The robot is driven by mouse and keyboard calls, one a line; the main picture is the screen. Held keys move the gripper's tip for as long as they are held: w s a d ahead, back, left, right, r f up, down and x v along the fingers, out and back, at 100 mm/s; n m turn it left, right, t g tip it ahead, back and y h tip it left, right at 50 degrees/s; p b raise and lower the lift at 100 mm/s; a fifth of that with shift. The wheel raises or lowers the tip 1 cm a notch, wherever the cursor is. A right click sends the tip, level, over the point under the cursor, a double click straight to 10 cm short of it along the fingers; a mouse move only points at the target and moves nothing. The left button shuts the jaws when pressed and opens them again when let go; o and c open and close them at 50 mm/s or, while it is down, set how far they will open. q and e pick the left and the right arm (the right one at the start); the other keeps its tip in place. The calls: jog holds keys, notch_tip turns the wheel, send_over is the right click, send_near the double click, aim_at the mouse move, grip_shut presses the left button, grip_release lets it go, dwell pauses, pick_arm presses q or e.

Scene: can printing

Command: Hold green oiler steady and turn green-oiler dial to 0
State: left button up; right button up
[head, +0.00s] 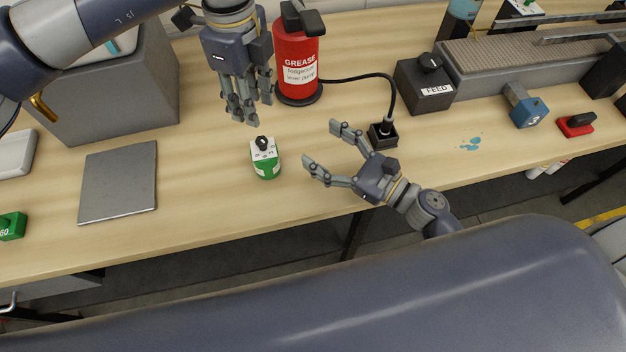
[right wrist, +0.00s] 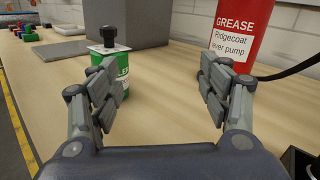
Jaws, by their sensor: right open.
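The green oiler (head: 266,168) stands upright on the wooden workbench, with a pale top plate and a black dial (head: 262,142). The marks around the dial are too small to read. In the right wrist view the green oiler (right wrist: 124,78) is partly hidden behind my left-hand finger, and its dial knob (right wrist: 108,36) stands up clear. My right gripper (head: 325,146) is open and empty, to the right of the oiler and apart from it, with its fingers towards it. My left gripper (head: 248,112) hangs above and behind the oiler, fingers down, not touching it; its opening is unclear.
A red grease pump (head: 297,62) stands behind the oiler, with a black hose running to a black socket block (head: 383,135). A black FEED box (head: 424,85) is to the right. A grey plate (head: 118,182) lies left. The bench around the oiler is clear.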

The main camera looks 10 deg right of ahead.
send_near(276, 163)
jog(key=shift+w+d+r+m+g+y, duration=0.1)
jog(key=shift+w+m+g+y, duration=0.25)
jog(key=shift+w, duration=0.35)
jog(key=shift+a, duration=0.25)
jog(key=x, duration=1.1)
jog(key=shift+w+a+f, duration=0.2)
jog(key=shift+a+f, duration=0.05)
jog(key=shift+a, duration=0.05)
